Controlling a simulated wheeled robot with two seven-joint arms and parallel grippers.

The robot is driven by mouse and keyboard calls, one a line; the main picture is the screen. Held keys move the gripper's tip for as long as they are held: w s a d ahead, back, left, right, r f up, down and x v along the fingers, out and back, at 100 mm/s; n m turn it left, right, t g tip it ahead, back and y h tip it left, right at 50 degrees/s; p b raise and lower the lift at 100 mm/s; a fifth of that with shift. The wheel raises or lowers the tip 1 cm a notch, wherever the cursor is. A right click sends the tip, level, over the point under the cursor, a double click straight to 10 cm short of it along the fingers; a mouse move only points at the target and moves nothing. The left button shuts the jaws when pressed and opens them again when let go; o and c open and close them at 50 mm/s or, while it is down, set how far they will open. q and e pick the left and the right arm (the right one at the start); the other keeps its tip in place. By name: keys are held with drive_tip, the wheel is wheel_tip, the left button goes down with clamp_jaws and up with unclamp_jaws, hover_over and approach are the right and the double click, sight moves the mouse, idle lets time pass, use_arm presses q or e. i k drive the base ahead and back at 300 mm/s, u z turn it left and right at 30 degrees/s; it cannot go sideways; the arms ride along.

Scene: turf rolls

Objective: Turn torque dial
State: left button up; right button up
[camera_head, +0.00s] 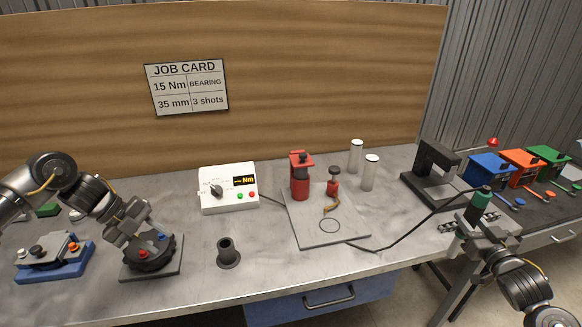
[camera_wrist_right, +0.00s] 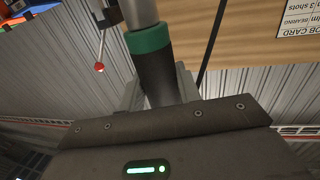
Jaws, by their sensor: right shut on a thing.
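The torque dial (camera_head: 216,190) is a dark knob on the front of a white control box (camera_head: 230,203) with a yellow "Nm" display, a green button and a red button. No gripper touches it. My left gripper (camera_head: 138,240) is low over a black round fixture (camera_head: 150,253) left of the box; its finger gap is unclear. My right gripper (camera_head: 474,232) is shut on a green-and-black corded tool (camera_head: 482,200) at the right front, far from the dial. In the right wrist view the tool (camera_wrist_right: 150,45) stands between the fingers.
A job card (camera_head: 187,88) reads 15 Nm, bearing, 35 mm, 3 shots. A grey plate (camera_head: 345,235) with red tools, a black sleeve (camera_head: 228,257), a blue fixture (camera_head: 55,262) and a black press (camera_head: 432,180) stand around. A cable crosses the bench right of the box.

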sight(216, 190)
drive_tip(key=i, duration=1.05)
drive_tip(key=z, duration=0.1)
